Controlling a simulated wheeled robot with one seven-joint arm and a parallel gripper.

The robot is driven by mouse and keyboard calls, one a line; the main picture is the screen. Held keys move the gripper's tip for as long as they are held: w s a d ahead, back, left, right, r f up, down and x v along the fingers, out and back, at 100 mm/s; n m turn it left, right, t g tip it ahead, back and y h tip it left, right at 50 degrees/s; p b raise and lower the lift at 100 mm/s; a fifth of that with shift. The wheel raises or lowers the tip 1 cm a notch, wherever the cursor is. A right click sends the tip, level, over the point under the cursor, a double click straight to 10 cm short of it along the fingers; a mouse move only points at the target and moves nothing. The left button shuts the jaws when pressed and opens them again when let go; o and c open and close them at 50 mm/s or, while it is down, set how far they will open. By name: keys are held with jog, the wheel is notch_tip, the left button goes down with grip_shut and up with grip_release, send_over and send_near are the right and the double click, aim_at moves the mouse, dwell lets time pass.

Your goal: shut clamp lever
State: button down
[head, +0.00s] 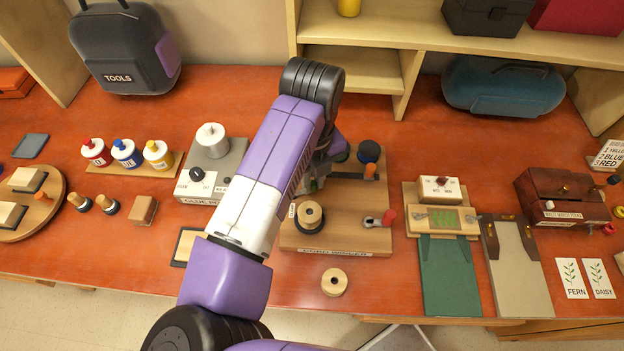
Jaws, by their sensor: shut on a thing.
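A wooden board (352,237) with a label on its front edge stands at the middle of the bench. At its right front is a small grey fitting with a red-handled lever (388,217), which looks like the clamp lever; its exact angle is hard to read. Farther back on the board a dark bar ends in an orange knob (370,172). My gripper (317,184) is over the board's left back part, apart from the red handle and largely hidden by my arm. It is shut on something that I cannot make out.
A wooden spool (309,213) sits on the board's left front, and another spool (334,282) stands on the bench before it. A dark blue round piece (369,151) is at the back. A glue pot unit (213,160) stands left; a green mat (449,275) lies right.

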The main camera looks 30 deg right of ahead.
jog(key=m+b, duration=0.1)
jog(key=b, duration=0.1)
jog(key=m+b, duration=0.1)
jog(key=b, duration=0.1)
jog(key=s+m+b, duration=0.1)
jog(key=b, duration=0.1)
jog(key=shift+s+a+f+m, duration=0.1)
jog(key=shift+a+f+m, duration=0.2)
jog(key=b, duration=0.1)
jog(key=m+b, duration=0.2)
jog(key=shift+s+a+r, duration=0.2)
jog(key=shift+s+a, duration=0.05)
jog(key=shift+s, duration=0.1)
jog(key=shift+m+b, duration=0.3)
jog(key=shift+b, duration=0.15)
jog(key=shift+s+r, duration=0.1)
jog(key=shift+r, duration=0.05)
jog(key=c, duration=1.4)
grip_release()
jog(key=shift+o, duration=0.2)
jog(key=shift+r, duration=0.1)
